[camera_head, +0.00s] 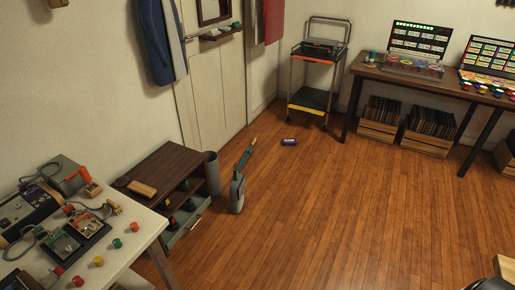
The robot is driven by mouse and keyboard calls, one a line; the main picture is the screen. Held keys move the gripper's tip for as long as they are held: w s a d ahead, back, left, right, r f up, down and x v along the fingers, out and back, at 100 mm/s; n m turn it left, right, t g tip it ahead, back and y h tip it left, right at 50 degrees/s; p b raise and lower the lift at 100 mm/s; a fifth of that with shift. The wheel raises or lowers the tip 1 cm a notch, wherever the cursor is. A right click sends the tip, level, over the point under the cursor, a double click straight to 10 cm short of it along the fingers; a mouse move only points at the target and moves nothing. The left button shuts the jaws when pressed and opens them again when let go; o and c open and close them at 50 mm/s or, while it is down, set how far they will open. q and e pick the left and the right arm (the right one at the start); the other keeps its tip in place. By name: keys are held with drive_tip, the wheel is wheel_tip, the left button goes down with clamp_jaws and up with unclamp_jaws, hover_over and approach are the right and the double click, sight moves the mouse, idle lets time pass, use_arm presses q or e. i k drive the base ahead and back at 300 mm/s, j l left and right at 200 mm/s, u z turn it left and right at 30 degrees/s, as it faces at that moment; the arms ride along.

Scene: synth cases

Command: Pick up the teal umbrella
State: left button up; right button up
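The teal umbrella (244,157) is a thin, slanted shape near the left wall. It rises out of a grey, vase-like holder (237,194) on the wooden floor, its top leaning to the right. Its lower part is hidden in or behind the holder.
A dark low shelf (165,165) and a grey cylindrical bin (212,174) stand left of the umbrella. A purple object (289,142) lies on the floor beyond it. A white table (140,228) with devices fills the lower left. The wooden floor (330,215) is clear in the middle.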

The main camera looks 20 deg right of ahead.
sight(247, 153)
drive_tip(key=i+l, duration=0.4)
drive_tip(key=l, duration=0.25)
drive_tip(key=i+l+z, duration=0.1)
drive_tip(key=i+l, duration=0.3)
drive_tip(key=l, duration=0.2)
drive_tip(key=i+l, duration=0.45)
drive_tip(key=l, duration=0.15)
drive_tip(key=i+l+z, duration=0.15)
drive_tip(key=i+l, duration=0.3)
drive_tip(key=l, duration=0.15)
